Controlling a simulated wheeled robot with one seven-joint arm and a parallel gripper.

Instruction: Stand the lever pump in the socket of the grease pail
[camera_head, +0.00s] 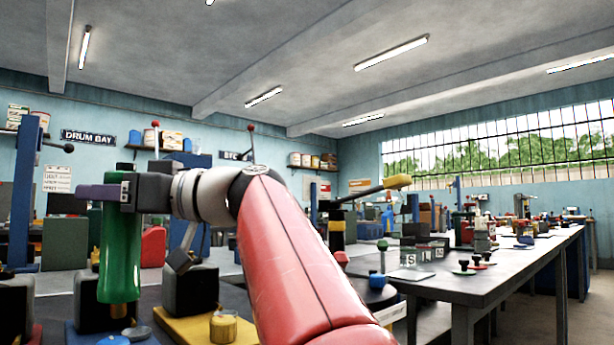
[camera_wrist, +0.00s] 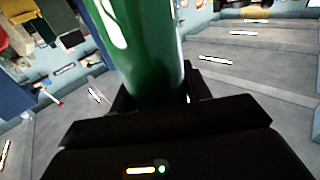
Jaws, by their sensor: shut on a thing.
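My gripper (camera_head: 122,193) is shut on a green cylinder (camera_head: 119,255) at the left of the head view. The cylinder hangs upright, its lower end over the bench near a blue round knob or cap. In the wrist view the same green cylinder (camera_wrist: 145,45) fills the space between the jaws. I cannot tell whether this cylinder is the lever pump. A black and yellow upright with a long lever ending in a yellow grip (camera_head: 398,182) stands right of my arm, partly hidden by it. I cannot make out the grease pail or its socket for certain.
Black blocks stand on the near bench, one on a yellow base (camera_head: 195,325) with a small brass-coloured pot (camera_head: 223,327). A blue post (camera_head: 24,190) rises at the left. A long grey table (camera_head: 475,285) with several small items runs along the right.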

